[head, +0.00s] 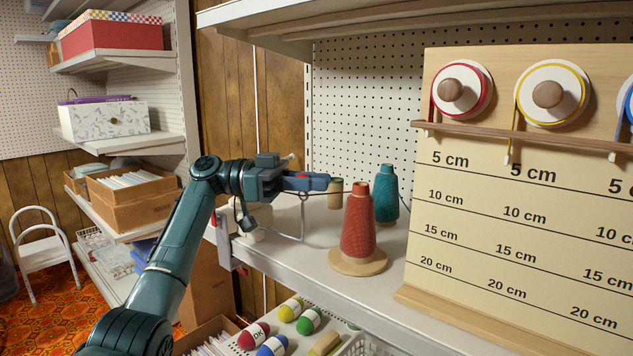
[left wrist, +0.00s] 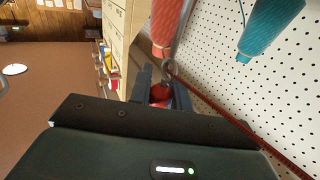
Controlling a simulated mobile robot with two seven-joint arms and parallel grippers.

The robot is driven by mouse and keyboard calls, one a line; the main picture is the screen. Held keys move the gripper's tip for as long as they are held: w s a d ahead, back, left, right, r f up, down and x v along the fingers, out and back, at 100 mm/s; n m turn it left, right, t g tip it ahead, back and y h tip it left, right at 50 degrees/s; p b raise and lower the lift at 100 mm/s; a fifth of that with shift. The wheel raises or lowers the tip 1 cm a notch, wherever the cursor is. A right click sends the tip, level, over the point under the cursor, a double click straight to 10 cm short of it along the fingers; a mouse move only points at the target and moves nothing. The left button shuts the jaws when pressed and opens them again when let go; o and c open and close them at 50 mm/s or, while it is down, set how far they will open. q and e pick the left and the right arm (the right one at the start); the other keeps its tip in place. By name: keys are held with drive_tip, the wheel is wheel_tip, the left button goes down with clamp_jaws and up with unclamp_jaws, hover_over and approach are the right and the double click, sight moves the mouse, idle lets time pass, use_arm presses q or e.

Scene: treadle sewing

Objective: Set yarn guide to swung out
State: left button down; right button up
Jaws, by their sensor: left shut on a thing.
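The yarn guide shows in the left wrist view as a red knob (left wrist: 160,92) with a grey metal eyelet just beyond it. My left gripper (head: 318,183) is shut on the red knob, in front of the pegboard. The gripper's fingers (left wrist: 160,96) hide part of the knob. A bent thin metal rod (head: 302,222) shows below the gripper in the head view. The red yarn cone (head: 358,222) stands upright on a round wooden base, to the right of the gripper and apart from it. A red strand runs past the eyelet. My right gripper is out of view.
A teal cone (head: 386,195) and a small tan spool (head: 335,193) stand behind the red cone. A board (head: 480,240) with centimetre lines and round dials stands at the right. Coloured egg-shaped items (head: 308,319) lie on a lower shelf.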

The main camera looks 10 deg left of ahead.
use_arm(q)
drive_tip(key=shift+f, duration=0.1)
drive_tip(key=c, duration=1.3)
unclamp_jaws()
drive_tip(key=shift+s, duration=0.1)
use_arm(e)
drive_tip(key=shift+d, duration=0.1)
use_arm(q)
drive_tip(key=shift+r, duration=0.2)
wheel_tip(320, 180, up, 10)
drive_tip(key=shift+p, duration=0.45)
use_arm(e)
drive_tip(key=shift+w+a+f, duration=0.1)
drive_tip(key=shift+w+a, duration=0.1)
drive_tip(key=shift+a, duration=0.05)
use_arm(q)
drive_tip(key=shift+f, duration=0.15)
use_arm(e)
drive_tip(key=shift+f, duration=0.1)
